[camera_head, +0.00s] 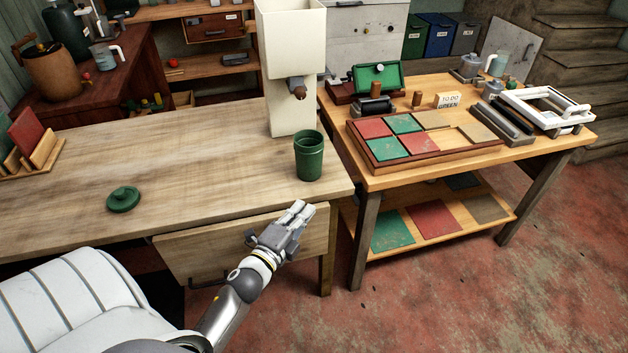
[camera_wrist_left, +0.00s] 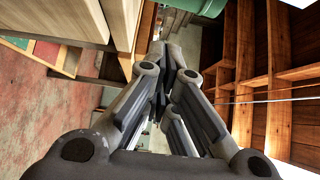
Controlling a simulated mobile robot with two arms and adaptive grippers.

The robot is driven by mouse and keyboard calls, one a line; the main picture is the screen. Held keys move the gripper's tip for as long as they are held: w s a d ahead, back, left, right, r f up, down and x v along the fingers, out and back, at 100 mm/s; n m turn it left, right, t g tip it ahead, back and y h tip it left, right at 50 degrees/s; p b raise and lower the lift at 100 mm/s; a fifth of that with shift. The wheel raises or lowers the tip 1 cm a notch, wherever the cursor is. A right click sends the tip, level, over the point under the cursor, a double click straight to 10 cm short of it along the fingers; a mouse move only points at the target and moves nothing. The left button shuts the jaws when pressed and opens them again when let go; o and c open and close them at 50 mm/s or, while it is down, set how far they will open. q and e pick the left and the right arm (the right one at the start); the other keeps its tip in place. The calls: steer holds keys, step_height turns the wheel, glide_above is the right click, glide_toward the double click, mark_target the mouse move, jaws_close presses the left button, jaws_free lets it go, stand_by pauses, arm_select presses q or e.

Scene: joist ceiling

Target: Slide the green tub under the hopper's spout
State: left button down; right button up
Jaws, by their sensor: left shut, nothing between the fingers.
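The green tub (camera_head: 309,156) stands upright and open on the wooden bench (camera_head: 215,150), near its right front corner. The white hopper (camera_head: 290,60) stands behind it at the back of the bench. The hopper's brown spout (camera_head: 298,90) points down, behind and slightly left of the tub, with the tub in front of it. A green lid (camera_head: 123,199) lies on the bench at the left. My left gripper (camera_head: 300,211) is shut and empty, just off the bench's front edge, below and apart from the tub. Its shut fingers fill the left wrist view (camera_wrist_left: 170,75). My right gripper is not in view.
A drawer front (camera_head: 240,245) with a handle lies below the bench top, close to my left arm. A second table (camera_head: 480,165) at right holds coloured tiles, a green press and a white frame. The bench between lid and tub is clear.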

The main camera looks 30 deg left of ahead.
mark_target(309, 157)
arm_select(q)
steer(key=w+a, duration=0.1)
steer(key=w, duration=0.5)
steer(key=w+a+p, duration=0.1)
steer(key=w, duration=0.3)
steer(key=shift+a, duration=0.35)
steer(key=shift+w+a, duration=0.4)
steer(key=shift+a, duration=0.1)
steer(key=shift+a, duration=0.1)
